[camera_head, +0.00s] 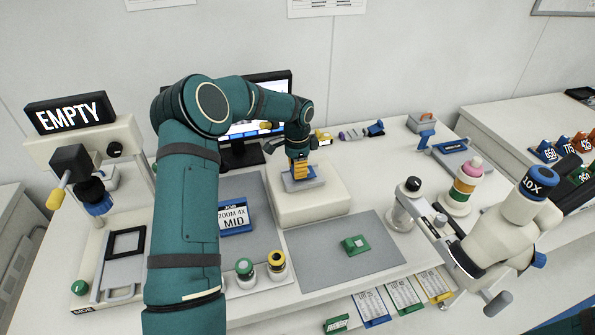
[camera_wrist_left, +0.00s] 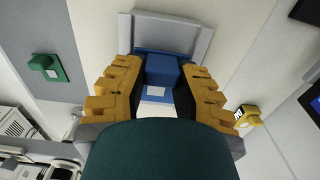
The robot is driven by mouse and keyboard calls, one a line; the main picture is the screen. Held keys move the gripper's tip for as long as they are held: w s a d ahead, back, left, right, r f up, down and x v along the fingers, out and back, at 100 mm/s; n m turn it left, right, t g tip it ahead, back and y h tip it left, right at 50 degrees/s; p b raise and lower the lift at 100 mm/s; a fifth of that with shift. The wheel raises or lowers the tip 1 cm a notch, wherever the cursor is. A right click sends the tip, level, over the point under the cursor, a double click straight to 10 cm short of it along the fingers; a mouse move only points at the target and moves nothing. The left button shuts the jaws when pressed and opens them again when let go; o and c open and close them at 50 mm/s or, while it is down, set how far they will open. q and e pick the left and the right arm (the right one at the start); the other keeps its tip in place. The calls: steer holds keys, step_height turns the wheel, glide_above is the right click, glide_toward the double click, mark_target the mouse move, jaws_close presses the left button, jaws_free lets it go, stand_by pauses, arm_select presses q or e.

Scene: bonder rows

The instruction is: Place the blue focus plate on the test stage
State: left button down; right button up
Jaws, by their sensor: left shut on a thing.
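My left gripper (camera_head: 299,172) points down over a pale raised block (camera_head: 307,205) near the middle of the table. Its yellow fingers, also in the left wrist view (camera_wrist_left: 160,88), are shut on the blue knob of the blue focus plate (camera_wrist_left: 162,72). In the head view the fingers mostly hide the plate. A grey stage with raised edges (camera_head: 318,183), which looks like the test stage, is on the block. In the wrist view the plate overlaps this stage (camera_wrist_left: 203,42); I cannot tell whether it touches. My right gripper is not in view.
A green plate with a knob (camera_head: 355,243) lies on a grey mat (camera_head: 320,262) to the front right. A microscope-like device (camera_head: 500,220) stands at right, an EMPTY sign machine (camera_head: 80,140) at left. A monitor (camera_head: 272,85) is behind my arm. Small bottles (camera_head: 246,270) stand at front.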

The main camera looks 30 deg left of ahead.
arm_select(q)
steer(key=shift+f, duration=0.55)
steer(key=shift+r, duration=0.1)
steer(key=c, duration=0.8)
jaws_free()
steer(key=shift+f, duration=0.2)
steer(key=shift+c, duration=0.2)
